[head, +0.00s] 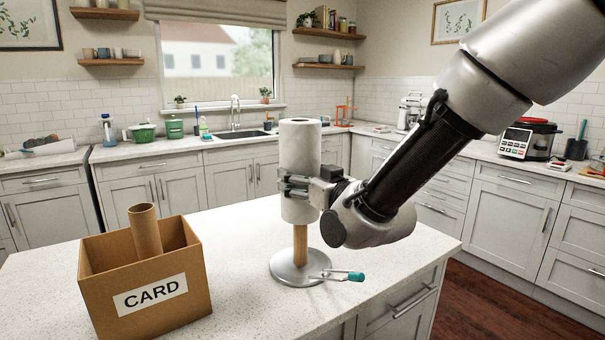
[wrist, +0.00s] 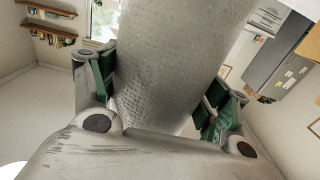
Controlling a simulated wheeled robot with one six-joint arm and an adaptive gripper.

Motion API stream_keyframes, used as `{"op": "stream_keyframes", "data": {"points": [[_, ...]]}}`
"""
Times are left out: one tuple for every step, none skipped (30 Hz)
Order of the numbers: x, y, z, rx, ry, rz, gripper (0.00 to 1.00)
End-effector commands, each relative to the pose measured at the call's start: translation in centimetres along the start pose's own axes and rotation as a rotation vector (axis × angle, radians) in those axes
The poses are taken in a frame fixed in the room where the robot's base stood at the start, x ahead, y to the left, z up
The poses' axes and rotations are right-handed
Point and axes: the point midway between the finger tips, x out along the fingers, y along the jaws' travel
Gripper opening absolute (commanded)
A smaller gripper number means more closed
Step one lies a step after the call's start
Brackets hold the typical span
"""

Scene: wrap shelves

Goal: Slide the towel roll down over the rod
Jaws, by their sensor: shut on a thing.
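The white towel roll (head: 301,150) stands upright above the round metal base (head: 288,268). The wooden rod (head: 300,243) shows below the roll's lower end and rises from the base; the roll appears to be around its upper part, though the rod's top is hidden. My gripper (head: 295,186) is shut on the roll near its middle, coming from the right. In the wrist view the roll (wrist: 175,65) fills the space between the green-padded fingers (wrist: 160,92). A gap of bare rod shows between roll and base.
A cardboard box marked CARD (head: 190,285) with a brown tube (head: 145,232) in it stands on the left of the counter (head: 235,250). A teal-handled tool (head: 345,276) lies at the base's right edge. The counter between box and base is clear.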

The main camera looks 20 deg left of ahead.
Motion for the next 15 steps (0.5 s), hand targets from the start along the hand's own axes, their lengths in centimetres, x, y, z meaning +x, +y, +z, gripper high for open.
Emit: {"op": "stream_keyframes", "data": {"points": [[0.0,-0.01,0.18,0.0,0.0,0.0,0.49],[0.0,-0.01,0.28,0.0,0.0,0.0,0.49],[0.0,-0.01,0.4,0.0,0.0,0.0,0.49],[0.0,-0.01,0.5,0.0,0.0,0.0,0.49],[-0.01,-0.01,0.58,0.0,0.001,0.0,0.49],[-0.01,-0.02,0.68,0.0,0.001,0.0,0.49],[-0.01,-0.02,0.74,0.0,0.001,0.0,0.49],[-0.01,-0.02,0.78,0.0,0.001,0.0,0.49],[-0.01,-0.02,0.81,0.0,0.001,-0.001,0.49],[-0.01,-0.02,0.82,0.0,0.001,-0.001,0.49],[-0.01,-0.02,0.82,0.0,0.001,-0.001,0.49],[-0.01,-0.02,0.81,0.0,0.001,-0.001,0.49],[-0.01,-0.02,0.81,0.0,0.001,-0.001,0.49],[-0.02,-0.02,0.81,0.0,0.001,-0.001,0.49],[-0.02,-0.02,0.81,0.0,0.001,-0.001,0.49]]}}
